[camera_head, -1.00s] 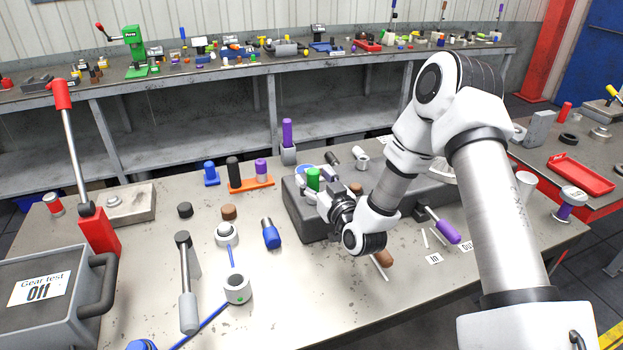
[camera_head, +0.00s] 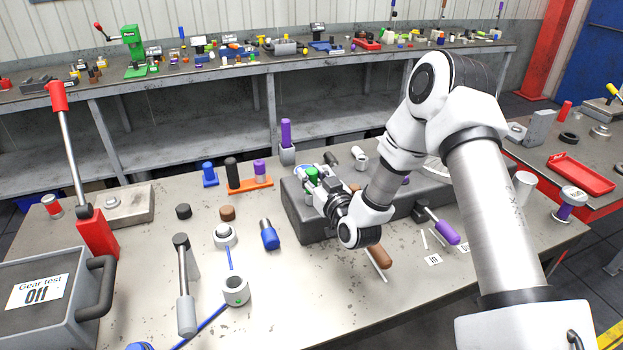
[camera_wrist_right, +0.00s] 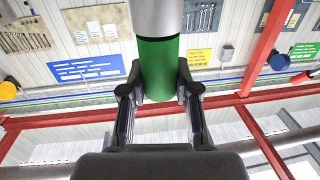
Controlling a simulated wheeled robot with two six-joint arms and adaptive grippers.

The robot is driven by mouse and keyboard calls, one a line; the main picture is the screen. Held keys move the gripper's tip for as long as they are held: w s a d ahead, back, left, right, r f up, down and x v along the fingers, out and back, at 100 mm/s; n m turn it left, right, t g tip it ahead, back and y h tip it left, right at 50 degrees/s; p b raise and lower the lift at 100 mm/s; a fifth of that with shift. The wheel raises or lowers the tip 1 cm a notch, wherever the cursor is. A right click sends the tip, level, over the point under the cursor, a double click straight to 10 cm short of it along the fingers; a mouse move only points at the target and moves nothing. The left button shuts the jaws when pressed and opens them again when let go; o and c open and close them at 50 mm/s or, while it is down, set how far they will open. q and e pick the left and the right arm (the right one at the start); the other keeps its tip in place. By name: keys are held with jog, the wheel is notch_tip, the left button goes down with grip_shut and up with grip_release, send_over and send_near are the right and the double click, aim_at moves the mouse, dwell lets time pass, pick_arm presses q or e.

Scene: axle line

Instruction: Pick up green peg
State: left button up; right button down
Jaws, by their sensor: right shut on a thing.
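The green peg (camera_head: 312,174) is at the dark grey block (camera_head: 312,222) on the workbench, between the fingers of my right gripper (camera_head: 314,178). In the right wrist view the green peg (camera_wrist_right: 158,68) fills the space between the two fingertips of my right gripper (camera_wrist_right: 160,88), which are shut on its sides. A grey cylindrical part (camera_wrist_right: 156,16) adjoins the peg's end there. Whether the peg's lower end touches the block is hidden by the gripper in the head view. My left gripper is not in view.
An orange holder (camera_head: 250,185) with a black and a purple peg stands to the left. A brown handle (camera_head: 378,257) and a purple-handled tool (camera_head: 446,230) are right of the block. The front middle bench is fairly clear.

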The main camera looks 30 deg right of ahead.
jog(key=shift+r, duration=0.55)
jog(key=shift+s+r+b, duration=0.2)
jog(key=shift+r+b, duration=0.35)
jog(key=shift+r, duration=0.45)
jog(key=s+a+r+p, duration=0.1)
jog(key=s+a+p, duration=0.2)
jog(key=s+p, duration=0.5)
jog(key=s, duration=0.7)
jog(key=shift+a+r+p, duration=0.2)
jog(key=shift+a+p, duration=0.15)
jog(key=shift+p, duration=0.05)
notch_tip(320, 180, up, 3)
jog(key=p, duration=0.3)
jog(key=shift+r, duration=0.1)
